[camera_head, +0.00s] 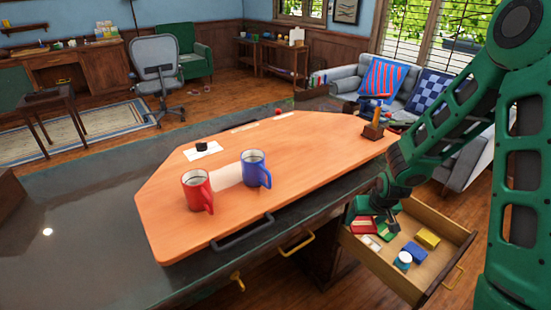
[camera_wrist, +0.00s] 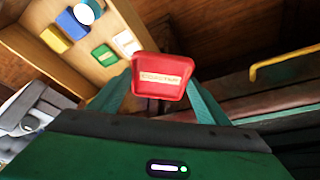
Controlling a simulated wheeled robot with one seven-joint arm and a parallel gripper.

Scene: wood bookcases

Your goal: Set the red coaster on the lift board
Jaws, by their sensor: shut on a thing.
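The red coaster (camera_wrist: 162,69) is clasped between my gripper's two green fingers in the wrist view, with a pale lettered label facing the camera. In the head view the red coaster (camera_head: 364,227) shows at my gripper (camera_head: 374,222), above the left part of the open drawer. My gripper is shut on it. The lift board (camera_head: 290,160) is the wide orange wooden board on the dark desk, left of my gripper. It carries a red mug (camera_head: 196,190), a blue mug (camera_head: 255,169) and a pale patch between them.
The open drawer (camera_head: 455,229) holds a yellow block (camera_head: 428,238), a blue block (camera_head: 415,251), a white-and-blue jar (camera_head: 403,260) and small green and white pieces. A wooden stand (camera_head: 373,131) is at the board's right end. The board's middle right is clear. A dark handle (camera_head: 243,232) lines its front edge.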

